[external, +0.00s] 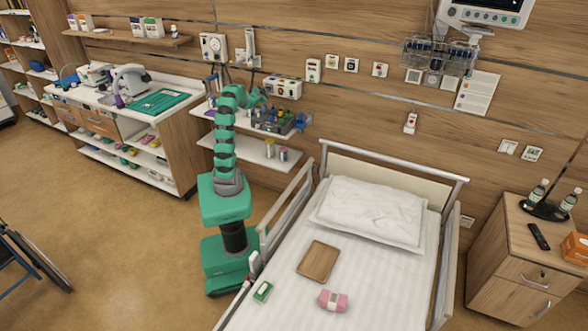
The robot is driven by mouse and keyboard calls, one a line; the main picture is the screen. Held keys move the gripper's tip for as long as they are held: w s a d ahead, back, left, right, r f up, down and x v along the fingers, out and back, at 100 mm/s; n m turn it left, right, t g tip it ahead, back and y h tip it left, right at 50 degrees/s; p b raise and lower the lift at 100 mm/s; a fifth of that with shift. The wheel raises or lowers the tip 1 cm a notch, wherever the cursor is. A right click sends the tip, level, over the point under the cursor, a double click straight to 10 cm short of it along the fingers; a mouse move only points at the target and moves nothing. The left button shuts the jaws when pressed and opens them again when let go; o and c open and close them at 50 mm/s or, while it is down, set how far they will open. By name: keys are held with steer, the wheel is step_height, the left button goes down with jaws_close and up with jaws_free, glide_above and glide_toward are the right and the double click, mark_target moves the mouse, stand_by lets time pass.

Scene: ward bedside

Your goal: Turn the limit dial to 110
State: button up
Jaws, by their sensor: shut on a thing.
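My green arm rises beside the bed, and its gripper (264,96) is up at the wall, at the left end of a white control box (284,88). The gripper is shut on what I take to be the limit dial, at the left end of that box. The fingers and arm hide the dial, so its pointer and scale cannot be read. Dark round marks show on the rest of the box's front, too small to read.
Just below the gripper, a shelf holds a grey rack (272,121) of bottles and a blue item (302,122). A gauge box (213,47) hangs at the upper left. The bed (388,280) stands at the right of my base; floor at the left is clear.

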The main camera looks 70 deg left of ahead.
steer(key=shift+d+f+n+p, duration=0.1)
steer(key=shift+n+p, duration=1.05)
steer(key=shift+n, duration=1.05)
steer(key=o, duration=1)
steer(key=shift+w, duration=0.1)
steer(key=shift+c, duration=0.2)
steer(key=b+v, duration=0.1)
steer(key=v, duration=1.2)
steer(key=shift+s+d+b, duration=0.25)
steer(key=shift+s+b, duration=0.05)
steer(key=shift+b, duration=0.1)
